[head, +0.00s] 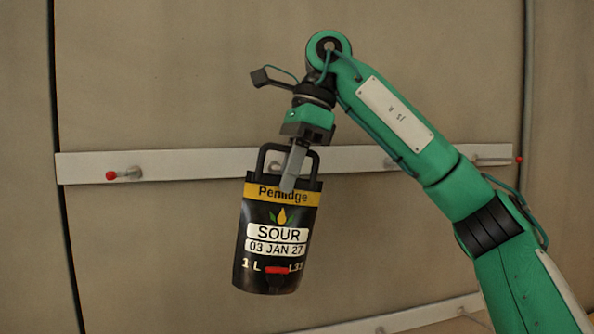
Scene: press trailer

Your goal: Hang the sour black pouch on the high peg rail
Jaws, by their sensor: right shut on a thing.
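The black pouch (270,265) has a yellow band, a leaf mark and labels reading SOUR and 03 JAN 27. A black loop handle stands up from its top. My right gripper (290,180) points down and is shut on the pouch at its top edge, holding it slightly tilted. The high peg rail (210,165) is a pale strip across the wall behind it. A peg with a red tip (124,174) is at the rail's left. Another peg shows just behind the pouch's handle; whether the handle is around it cannot be told. My left gripper is not in view.
A second, lower rail (400,321) runs along the bottom right. Another red-tipped peg (518,160) is at the upper rail's right end. A vertical pipe (526,80) stands at the right.

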